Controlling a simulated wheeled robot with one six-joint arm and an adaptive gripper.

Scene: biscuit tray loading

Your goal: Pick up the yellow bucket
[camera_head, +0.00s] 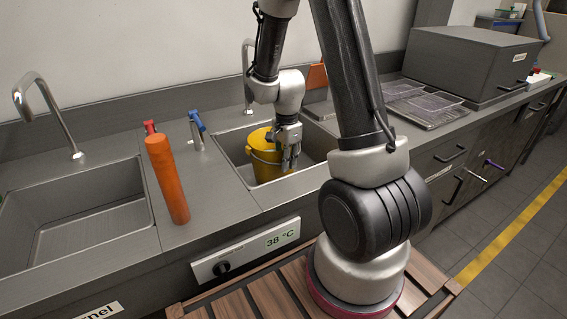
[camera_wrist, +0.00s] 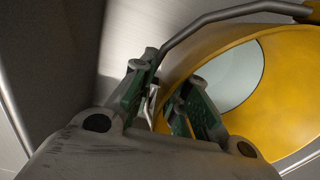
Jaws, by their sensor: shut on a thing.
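The yellow bucket (camera_head: 265,165) stands upright in the right-hand sink basin in the head view. In the wrist view its yellow wall and rim (camera_wrist: 285,118) fill the right side, with a pale round area inside and a grey bar-like handle (camera_wrist: 225,14) across the top. My gripper (camera_head: 290,157) is at the bucket's right side, pointing down. In the wrist view my gripper's green-padded fingers (camera_wrist: 160,103) are shut on the bucket at its near rim. The exact contact is partly hidden by the fingers. I cannot tell whether the bucket touches the basin floor.
The right basin (camera_head: 227,140) has walls close around the bucket, with a tap (camera_head: 247,75) behind it. An orange cylinder (camera_head: 168,180) stands on the counter to the left, near red and blue taps. An empty left basin (camera_head: 85,225) and a grey box (camera_head: 465,65) flank the area.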

